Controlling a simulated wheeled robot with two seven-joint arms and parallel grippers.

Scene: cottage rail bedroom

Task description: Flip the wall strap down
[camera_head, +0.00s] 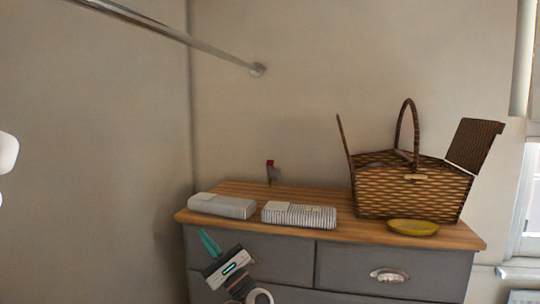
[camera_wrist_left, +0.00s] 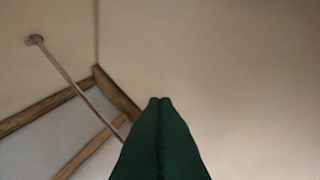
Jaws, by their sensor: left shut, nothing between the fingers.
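The wall strap seems to be the small upright piece with a red top (camera_head: 270,165) at the wall, behind the back edge of the dresser top. It is small in the head view, and I cannot tell its shape or hinge clearly. My left gripper (camera_head: 206,236) is shut and empty, its teal fingers pointing up in front of the dresser's left drawers. It is apart from the strap, lower and to its left. In the left wrist view the shut green fingers (camera_wrist_left: 160,102) point toward bare wall and ceiling, and no strap shows. My right gripper is not in view.
The grey dresser has a wooden top (camera_head: 330,222). On it lie a grey folded cloth (camera_head: 222,206), a striped folded cloth (camera_head: 299,216), a yellow dish (camera_head: 413,228) and an open wicker basket (camera_head: 410,195). A rail (camera_head: 200,44) runs overhead to the wall. A window is at right.

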